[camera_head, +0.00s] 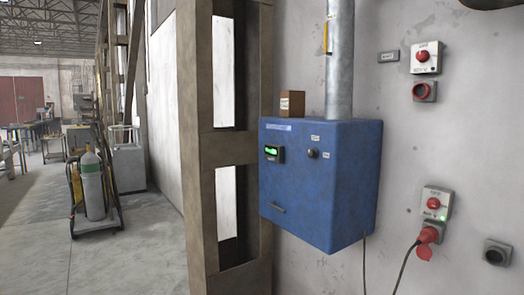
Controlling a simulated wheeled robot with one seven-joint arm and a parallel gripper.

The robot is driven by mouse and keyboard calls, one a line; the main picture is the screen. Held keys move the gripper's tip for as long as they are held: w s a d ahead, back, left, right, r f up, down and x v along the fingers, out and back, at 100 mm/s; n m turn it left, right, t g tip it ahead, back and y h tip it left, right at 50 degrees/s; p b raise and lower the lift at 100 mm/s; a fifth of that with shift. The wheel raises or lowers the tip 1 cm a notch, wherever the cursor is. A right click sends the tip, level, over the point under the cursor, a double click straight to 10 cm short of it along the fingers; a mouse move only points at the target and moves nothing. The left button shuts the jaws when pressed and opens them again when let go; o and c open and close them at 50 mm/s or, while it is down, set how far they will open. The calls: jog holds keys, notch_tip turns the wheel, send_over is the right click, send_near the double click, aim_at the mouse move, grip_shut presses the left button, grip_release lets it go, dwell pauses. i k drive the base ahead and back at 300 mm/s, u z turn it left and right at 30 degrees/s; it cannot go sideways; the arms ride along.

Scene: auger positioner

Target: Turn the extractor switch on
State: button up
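A blue box (344,180), likely the extractor unit, is fixed on the wall, with a grey metal pipe (340,60) rising from its top. On its front face is a small dark round knob (312,153), with a small light label above it and another to its right; their text is too small to read. Left of the knob is a small display (271,153) glowing green. The knob's setting cannot be made out. My gripper is not in view.
A red-button box (426,57) with a socket below is on the upper right wall. A lower box (436,203) shows a green light and a red plug (430,236) with a cable. A steel column (201,150) stands left; a gas-cylinder cart (93,195) stands on the open floor.

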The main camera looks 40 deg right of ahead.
aim_at(313, 153)
jog(key=z, duration=0.65)
jog(key=i, duration=1.1)
jog(key=z, duration=0.75)
